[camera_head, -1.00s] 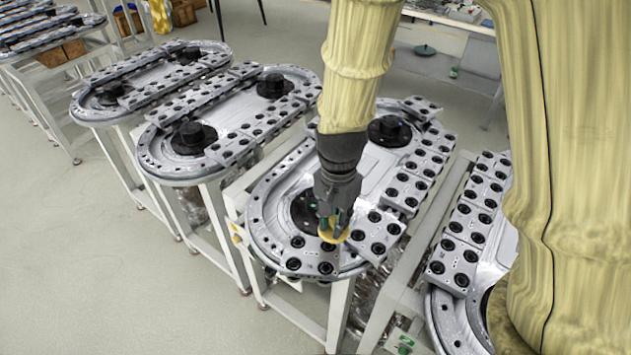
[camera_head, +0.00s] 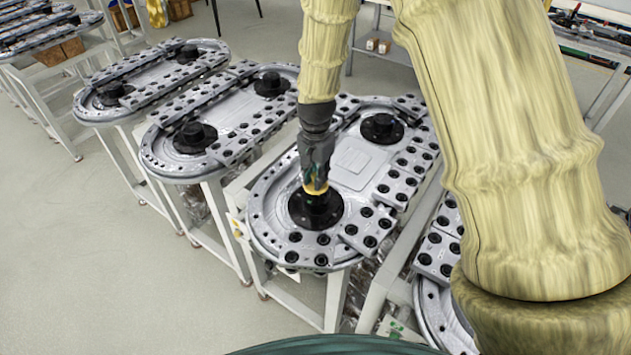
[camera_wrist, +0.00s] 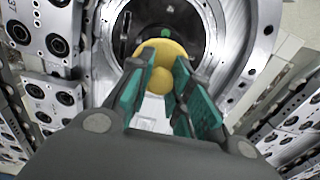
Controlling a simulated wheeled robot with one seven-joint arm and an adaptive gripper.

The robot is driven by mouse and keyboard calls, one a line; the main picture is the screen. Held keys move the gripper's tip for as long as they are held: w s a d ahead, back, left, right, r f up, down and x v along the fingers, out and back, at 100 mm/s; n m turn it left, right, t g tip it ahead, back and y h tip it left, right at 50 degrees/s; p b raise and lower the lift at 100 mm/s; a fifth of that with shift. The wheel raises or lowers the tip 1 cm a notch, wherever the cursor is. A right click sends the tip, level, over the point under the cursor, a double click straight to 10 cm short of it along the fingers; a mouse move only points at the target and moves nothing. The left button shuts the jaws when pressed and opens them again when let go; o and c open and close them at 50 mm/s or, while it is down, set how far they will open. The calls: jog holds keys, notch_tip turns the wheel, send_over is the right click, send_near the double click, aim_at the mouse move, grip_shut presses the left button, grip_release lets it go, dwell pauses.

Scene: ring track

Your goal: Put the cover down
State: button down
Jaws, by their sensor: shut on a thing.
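The cover is a yellow round piece (camera_wrist: 163,62) between the green finger pads of my gripper (camera_wrist: 160,85) in the wrist view. Whether the cover touches the hub cannot be told. In the wrist view, a dark round recess with a small green spot lies beyond the cover.
Metal carriage plates with black rollers (camera_head: 368,226) line the near and right sides of this track. A second black hub (camera_head: 382,128) stands at its far end. Neighbouring tracks (camera_head: 215,125) stand close on the left, and another (camera_head: 435,262) on the right.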

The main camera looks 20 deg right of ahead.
jog(key=shift+s+f+p, duration=0.3)
jog(key=shift+f+p, duration=0.15)
jog(key=shift+p, duration=0.05)
jog(key=shift+w+f+p, duration=0.2)
jog(key=shift+f+p, duration=0.25)
jog(key=shift+f, duration=0.75)
jog(key=shift+s, duration=0.1)
jog(key=c, duration=1.3)
grip_release()
jog(key=shift+f, duration=0.1)
